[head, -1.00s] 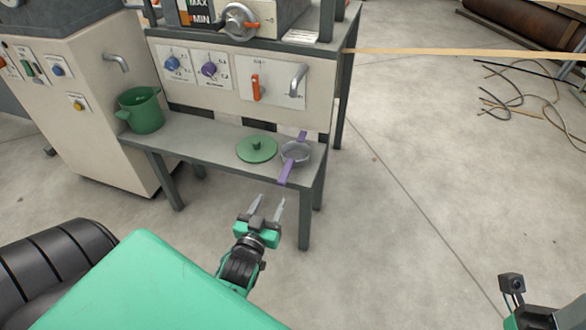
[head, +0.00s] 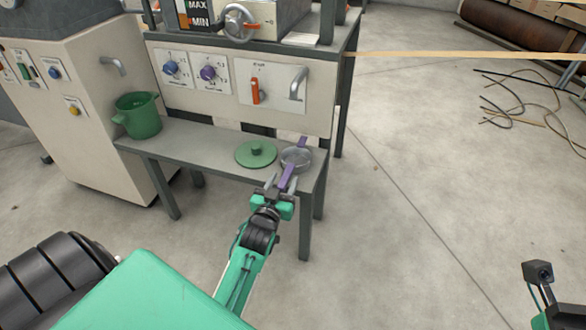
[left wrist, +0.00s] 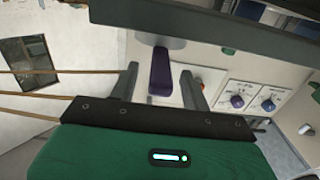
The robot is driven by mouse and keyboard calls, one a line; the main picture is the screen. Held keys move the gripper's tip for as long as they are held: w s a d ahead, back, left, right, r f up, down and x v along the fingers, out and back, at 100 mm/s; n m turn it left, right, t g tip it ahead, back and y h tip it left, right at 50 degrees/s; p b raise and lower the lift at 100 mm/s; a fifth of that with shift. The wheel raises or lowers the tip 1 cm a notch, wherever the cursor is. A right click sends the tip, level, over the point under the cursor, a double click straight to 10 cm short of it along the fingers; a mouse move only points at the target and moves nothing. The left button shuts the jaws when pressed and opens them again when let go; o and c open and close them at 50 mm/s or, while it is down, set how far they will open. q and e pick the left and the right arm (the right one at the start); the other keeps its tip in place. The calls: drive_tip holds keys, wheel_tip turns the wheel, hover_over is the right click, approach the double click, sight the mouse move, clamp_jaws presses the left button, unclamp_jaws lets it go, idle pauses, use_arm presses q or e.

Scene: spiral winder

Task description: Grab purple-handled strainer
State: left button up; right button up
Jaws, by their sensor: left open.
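The strainer (head: 297,157) is a grey round bowl with purple handles, on the right end of the grey bench shelf. Its near purple handle (head: 286,177) points toward my left gripper (head: 281,183). The left gripper is open, with its two fingers at either side of that handle. In the left wrist view, the purple handle (left wrist: 160,72) lies between the two open fingers (left wrist: 160,85), with a gap on each side. The bowl's underside or rim shows above it, partly cut by a dark edge. My right gripper cannot be made out; only part of my right arm shows at the lower right.
A green lid (head: 256,154) lies just left of the strainer. A green pot (head: 138,115) stands at the shelf's left end. The grey shelf (head: 195,147) has a front edge and legs close to my left arm. A panel with knobs (head: 208,73) rises behind.

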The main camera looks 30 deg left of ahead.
sight(294, 164)
use_arm(q)
drive_tip(key=shift+b+x, duration=0.35)
drive_tip(key=shift+x, duration=1)
clamp_jaws()
drive_tip(key=shift+r, duration=0.1)
